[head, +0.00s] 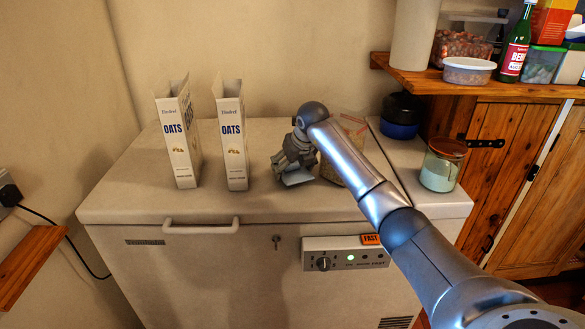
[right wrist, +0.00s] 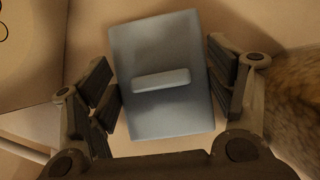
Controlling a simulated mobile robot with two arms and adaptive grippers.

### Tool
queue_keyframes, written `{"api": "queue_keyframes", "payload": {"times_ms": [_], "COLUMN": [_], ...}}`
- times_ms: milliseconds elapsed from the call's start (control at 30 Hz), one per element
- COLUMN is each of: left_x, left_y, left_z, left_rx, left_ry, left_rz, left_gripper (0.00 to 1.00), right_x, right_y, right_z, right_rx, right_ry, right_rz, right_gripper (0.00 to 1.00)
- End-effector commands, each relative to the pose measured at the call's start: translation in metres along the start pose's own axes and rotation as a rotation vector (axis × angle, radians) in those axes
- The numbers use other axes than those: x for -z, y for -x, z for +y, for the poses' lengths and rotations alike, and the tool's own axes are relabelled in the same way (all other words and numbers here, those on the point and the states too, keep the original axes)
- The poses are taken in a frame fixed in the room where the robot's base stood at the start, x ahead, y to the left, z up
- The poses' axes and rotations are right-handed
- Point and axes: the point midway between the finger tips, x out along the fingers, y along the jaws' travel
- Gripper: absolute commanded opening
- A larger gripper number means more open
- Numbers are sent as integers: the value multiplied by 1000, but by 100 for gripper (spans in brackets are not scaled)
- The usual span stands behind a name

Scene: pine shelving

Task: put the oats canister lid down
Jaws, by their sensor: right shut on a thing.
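The oats canister lid (head: 297,178) is a flat blue-grey rectangle with a raised bar on top. My right gripper (head: 293,164) is shut on it, low over the white chest top. In the right wrist view the lid (right wrist: 150,115) sits between the two fingers, which press on its left and right edges. I cannot tell whether the lid touches the surface. A clear canister of oats (head: 355,127) stands just right of the gripper, partly hidden behind my right arm. It appears blurred at the right of the wrist view (right wrist: 297,95). My left gripper is not in view.
Two open oats boxes (head: 180,142) (head: 233,142) stand left of the gripper on the chest freezer (head: 120,195). A dark-lidded blue pot (head: 401,125) and a wooden-lidded jar (head: 440,170) stand to the right. A laden pine shelf (head: 480,84) is above right. The front left top is clear.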

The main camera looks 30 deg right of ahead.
Motion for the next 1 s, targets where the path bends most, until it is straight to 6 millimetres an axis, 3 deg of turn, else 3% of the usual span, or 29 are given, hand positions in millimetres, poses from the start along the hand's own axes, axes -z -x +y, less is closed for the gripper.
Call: {"api": "queue_keyframes", "payload": {"times_ms": [100, 467, 500, 567, 1000], "left_x": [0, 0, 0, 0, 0], "left_y": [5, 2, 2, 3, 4], "left_z": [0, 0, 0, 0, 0], "left_rx": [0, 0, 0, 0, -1], "left_ry": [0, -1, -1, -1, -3], "left_rz": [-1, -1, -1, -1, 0], "left_gripper": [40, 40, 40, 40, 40], "right_x": [6, 8, 8, 8, 6], "right_y": [-10, -15, -14, -14, -7], "right_z": [0, 0, 0, 0, 0], "right_rx": [-1, 1, 0, 0, 0], "right_ry": [-1, 0, 0, 0, 0], "right_rz": [0, -1, -1, -1, -4], "right_gripper": [59, 59, 79, 86, 86]}}
